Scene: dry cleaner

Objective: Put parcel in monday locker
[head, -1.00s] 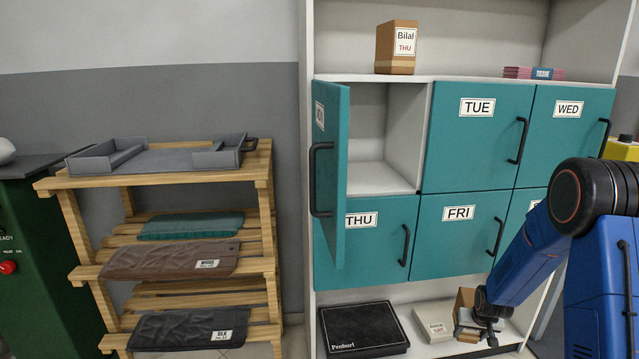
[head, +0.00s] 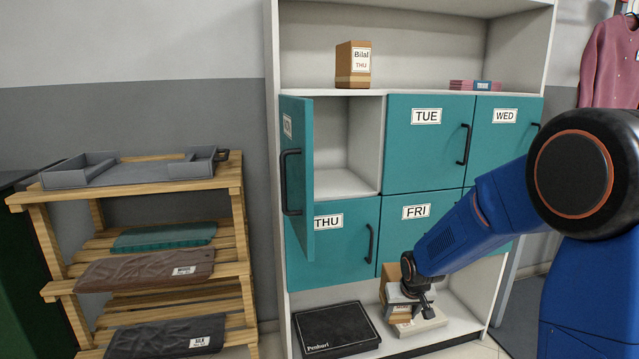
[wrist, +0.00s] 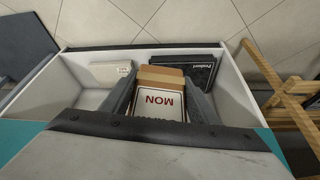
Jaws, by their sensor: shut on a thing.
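The parcel is a brown box (head: 392,270) with a white label; the wrist view shows the label reading MON on the parcel (wrist: 174,75). My gripper (head: 410,298) is shut on the parcel, in front of the cabinet's lower part, below the FRI door. In the wrist view, the fingers of my gripper (wrist: 158,95) lie along both sides of the box. The Monday locker (head: 348,182) is at the upper left of the locker block, and its inside looks empty. Its teal door (head: 297,235) stands swung open toward me, its label seen edge-on.
The TUE (head: 428,160), WED (head: 508,140), THU (head: 330,255) and FRI (head: 415,232) doors are shut. A black box (head: 335,328) and a pale box (head: 425,327) lie on the bottom shelf. A box labelled Bilal THU (head: 353,65) stands on top. A wooden rack (head: 235,190) stands left.

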